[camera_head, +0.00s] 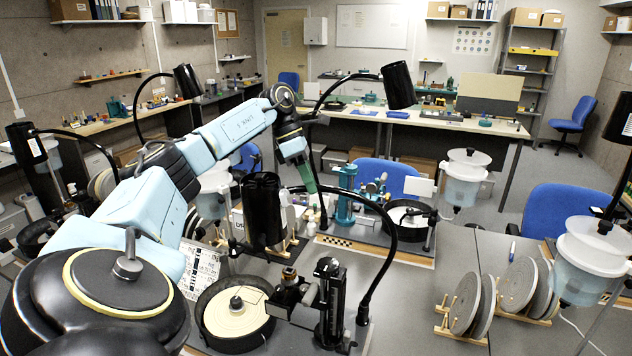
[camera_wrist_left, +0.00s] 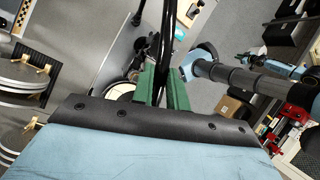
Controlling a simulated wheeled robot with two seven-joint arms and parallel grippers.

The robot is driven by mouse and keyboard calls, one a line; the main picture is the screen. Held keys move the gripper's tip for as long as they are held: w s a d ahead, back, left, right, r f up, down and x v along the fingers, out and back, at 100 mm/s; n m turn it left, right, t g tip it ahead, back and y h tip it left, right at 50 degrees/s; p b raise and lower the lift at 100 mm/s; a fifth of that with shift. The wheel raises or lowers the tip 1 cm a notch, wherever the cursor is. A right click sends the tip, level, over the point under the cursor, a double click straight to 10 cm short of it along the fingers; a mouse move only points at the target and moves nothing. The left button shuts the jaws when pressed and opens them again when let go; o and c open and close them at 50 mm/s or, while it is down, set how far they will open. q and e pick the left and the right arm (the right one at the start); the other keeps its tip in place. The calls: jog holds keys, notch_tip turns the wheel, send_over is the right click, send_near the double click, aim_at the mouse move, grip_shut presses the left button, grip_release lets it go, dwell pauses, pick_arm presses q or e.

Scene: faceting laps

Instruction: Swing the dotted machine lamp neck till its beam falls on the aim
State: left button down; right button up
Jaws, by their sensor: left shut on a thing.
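The nearest lap machine has a pale round lap (camera_head: 236,318) in a black pan and a black lamp. The lamp's black shade (camera_head: 262,208) hangs behind the pan. Its thin black neck (camera_head: 388,225) arches from the shade to a post at the right. My left gripper (camera_head: 308,182) has green fingers at the neck near the shade. In the left wrist view the green fingers (camera_wrist_left: 163,88) are shut on the dark neck (camera_wrist_left: 165,45). I cannot make out dots, the beam or the aim. My right gripper is not in view.
A second machine with a pale lap (camera_head: 408,214) and a checkered strip (camera_head: 336,242) stands just behind. Grey discs (camera_head: 466,305) in wooden racks and a white water tank (camera_head: 590,250) are at the right. Bare tabletop lies right of the post.

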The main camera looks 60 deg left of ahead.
pick_arm(q)
jog(key=c, duration=1.4)
grip_release()
jog(key=shift+a+r, duration=0.2)
jog(key=shift+r, duration=0.25)
jog(key=p+v, duration=0.4)
jog(key=v, duration=0.8)
jog(key=shift+s+a+r, duration=0.1)
jog(key=shift+s+r, duration=0.05)
jog(key=shift+r, duration=0.05)
